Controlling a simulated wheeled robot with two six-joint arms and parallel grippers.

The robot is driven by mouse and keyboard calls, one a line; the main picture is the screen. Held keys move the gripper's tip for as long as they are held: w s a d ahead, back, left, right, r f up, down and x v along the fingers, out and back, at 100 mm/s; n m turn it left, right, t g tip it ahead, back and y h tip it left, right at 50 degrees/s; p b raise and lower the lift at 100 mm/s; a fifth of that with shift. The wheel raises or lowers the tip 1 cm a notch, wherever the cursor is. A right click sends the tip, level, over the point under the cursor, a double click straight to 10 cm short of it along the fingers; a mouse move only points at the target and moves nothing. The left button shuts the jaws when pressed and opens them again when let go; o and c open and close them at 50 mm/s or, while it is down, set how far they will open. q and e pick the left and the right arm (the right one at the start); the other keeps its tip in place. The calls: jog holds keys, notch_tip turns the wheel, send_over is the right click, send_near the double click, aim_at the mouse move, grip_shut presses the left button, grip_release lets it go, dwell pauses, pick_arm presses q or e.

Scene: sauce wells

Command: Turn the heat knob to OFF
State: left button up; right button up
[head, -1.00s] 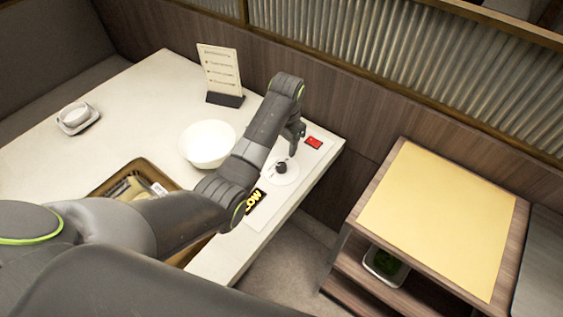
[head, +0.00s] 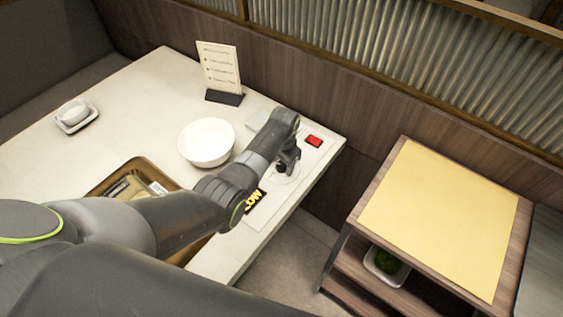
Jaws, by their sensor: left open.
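The heat knob is a small black knob (head: 281,168) on a pale round dial (head: 286,178) near the table's right edge. A label reading LOW (head: 254,200) lies on the near side of the dial, and a red patch (head: 314,141) lies on its far side. My left gripper (head: 284,164) points down at the knob, with its fingers close around or just above it. It is open; whether it touches the knob cannot be told. The arm and gripper hide part of the dial and the knob's pointer. My right gripper is not in view.
A white bowl (head: 207,142) stands left of my forearm, with a menu stand (head: 219,72) behind it. A brown tray (head: 107,186) lies partly under my arm. A small white dish (head: 76,116) sits at the far left. A wooden shelf unit (head: 440,215) stands apart at right.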

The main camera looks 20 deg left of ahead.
pick_arm(q)
jog(key=c, duration=1)
jog(key=shift+o, duration=0.2)
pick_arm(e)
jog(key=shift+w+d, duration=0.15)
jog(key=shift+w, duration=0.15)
pick_arm(q)
jog(key=shift+n, duration=0.3)
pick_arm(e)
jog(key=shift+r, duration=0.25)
pick_arm(q)
jog(key=shift+n+p, duration=0.45)
jog(key=shift+n, duration=0.15)
jog(key=shift+n+p, duration=0.45)
jog(key=shift+n, duration=0.75)
jog(key=n, duration=0.3)
jog(key=shift+w+g+p, duration=0.1)
jog(key=shift+g+p, duration=0.2)
jog(key=shift+n, duration=1.3)
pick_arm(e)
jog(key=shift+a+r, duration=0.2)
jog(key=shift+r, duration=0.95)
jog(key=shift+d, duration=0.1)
